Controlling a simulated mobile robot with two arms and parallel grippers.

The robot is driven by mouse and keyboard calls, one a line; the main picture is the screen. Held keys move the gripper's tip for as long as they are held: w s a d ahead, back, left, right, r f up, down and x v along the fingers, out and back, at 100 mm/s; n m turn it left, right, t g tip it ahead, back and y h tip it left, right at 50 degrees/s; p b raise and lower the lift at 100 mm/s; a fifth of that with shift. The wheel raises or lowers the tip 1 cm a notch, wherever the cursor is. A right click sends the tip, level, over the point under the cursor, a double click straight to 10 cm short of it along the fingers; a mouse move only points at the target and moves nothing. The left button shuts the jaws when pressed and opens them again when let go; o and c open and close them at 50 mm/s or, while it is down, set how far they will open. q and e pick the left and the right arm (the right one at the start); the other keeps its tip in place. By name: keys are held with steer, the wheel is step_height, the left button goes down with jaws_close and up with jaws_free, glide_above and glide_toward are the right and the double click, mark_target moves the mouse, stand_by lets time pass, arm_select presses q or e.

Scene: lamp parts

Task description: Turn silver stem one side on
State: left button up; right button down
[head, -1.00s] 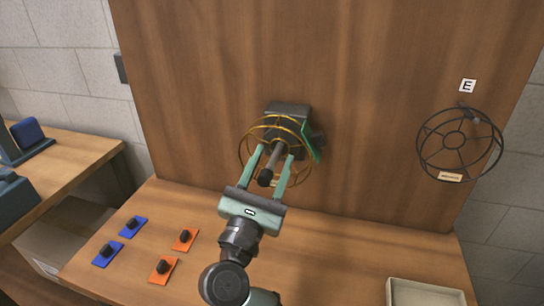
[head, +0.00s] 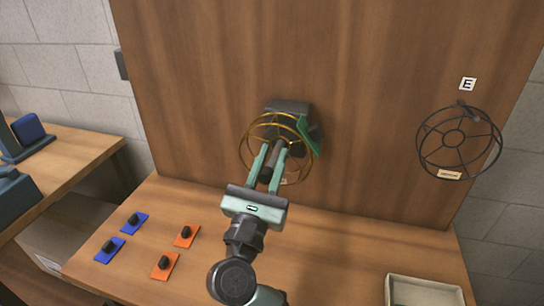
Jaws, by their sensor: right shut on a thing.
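The stem (head: 268,171) is a dark grey rod that points out from the middle of a brass-coloured wire cage (head: 246,146) in front of the upright wooden panel. My right gripper (head: 269,164), with pale green fingers, reaches up from below and is shut on the stem, one finger on each side. The fingers partly cover the rod. Behind the cage, a dark block (head: 287,106) with a green part (head: 309,139) sits against the panel; how the cage joins it is hidden. My left gripper is not in view.
A black wire cage (head: 455,138) with a small tag hangs on the panel at right, below an E label (head: 468,84). Two blue plates (head: 101,256) and two orange plates (head: 156,273) with black knobs lie at left. A pale tray (head: 425,281) stands at front right.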

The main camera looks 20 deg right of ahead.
steer(key=shift+r+n+t+y+p, duration=0.15)
steer(key=shift+n+y+p, duration=0.15)
steer(key=shift+n, duration=0.3)
steer(key=shift+n+t+y+p, duration=0.2)
steer(key=shift+n+p, duration=0.15)
steer(key=shift+n, duration=0.25)
steer(key=n+y+p, duration=0.2)
steer(key=n+p, duration=0.1)
steer(key=n+t+y+p, duration=0.1)
steer(key=n+p, duration=0.3)
steer(key=n+y+p, duration=0.2)
steer(key=n+p, duration=0.1)
steer(key=n, duration=0.1)
steer(key=shift+w+a+y+p, duration=0.15)
steer(key=shift+a+y+p, duration=0.15)
steer(key=shift+a+p, duration=0.1)
steer(key=shift+f+n+p, duration=0.35)
steer(key=shift+n+p, duration=0.4)
steer(key=shift+n, duration=0.05)
steer(key=c, duration=1.2)
jaws_free()
